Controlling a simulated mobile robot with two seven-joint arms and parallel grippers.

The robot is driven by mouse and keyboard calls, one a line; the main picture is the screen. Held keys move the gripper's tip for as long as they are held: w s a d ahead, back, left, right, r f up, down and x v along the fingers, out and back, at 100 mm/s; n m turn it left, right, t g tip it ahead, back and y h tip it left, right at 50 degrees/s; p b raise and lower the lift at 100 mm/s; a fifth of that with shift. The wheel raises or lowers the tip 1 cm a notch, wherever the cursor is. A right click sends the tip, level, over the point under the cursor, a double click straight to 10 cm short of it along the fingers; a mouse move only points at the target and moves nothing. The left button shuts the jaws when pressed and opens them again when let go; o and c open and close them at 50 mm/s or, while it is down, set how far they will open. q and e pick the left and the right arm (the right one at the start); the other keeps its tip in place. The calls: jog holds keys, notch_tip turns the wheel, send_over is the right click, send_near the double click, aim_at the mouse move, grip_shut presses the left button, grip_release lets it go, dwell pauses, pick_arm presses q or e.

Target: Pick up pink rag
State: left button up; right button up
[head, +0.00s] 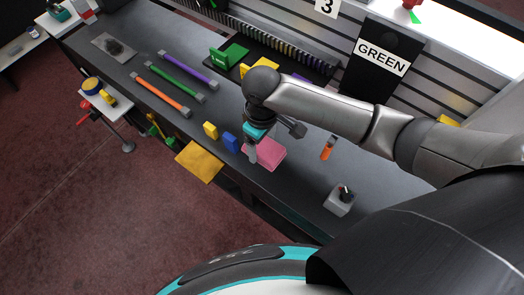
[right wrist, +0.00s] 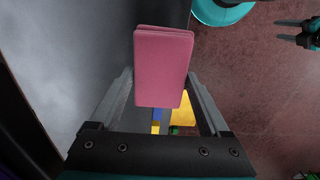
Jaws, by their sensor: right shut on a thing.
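The pink rag (head: 268,153) is a flat folded pad near the front edge of the dark table in the head view. My right gripper (head: 252,156) is at the rag's left end and shut on it. In the right wrist view the rag (right wrist: 162,62) stands out between the two fingers of the right gripper (right wrist: 160,92). I cannot tell whether the rag is clear of the tabletop. A dark and teal part at the upper right of the right wrist view looks like my left gripper (right wrist: 300,34), cut by the frame edge. Its jaw state is unclear.
A blue block (head: 231,142) and a yellow block (head: 210,130) stand just left of the gripper. A yellow cloth (head: 199,161) hangs at the table edge. An orange-handled tool (head: 328,147) and a grey switch box (head: 340,199) are to the right. Purple, green and orange bars lie farther left.

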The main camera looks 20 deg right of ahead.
aim_at(262, 145)
notch_tip(262, 145, up, 17)
jog(key=p, duration=0.3)
jog(key=shift+r, duration=0.1)
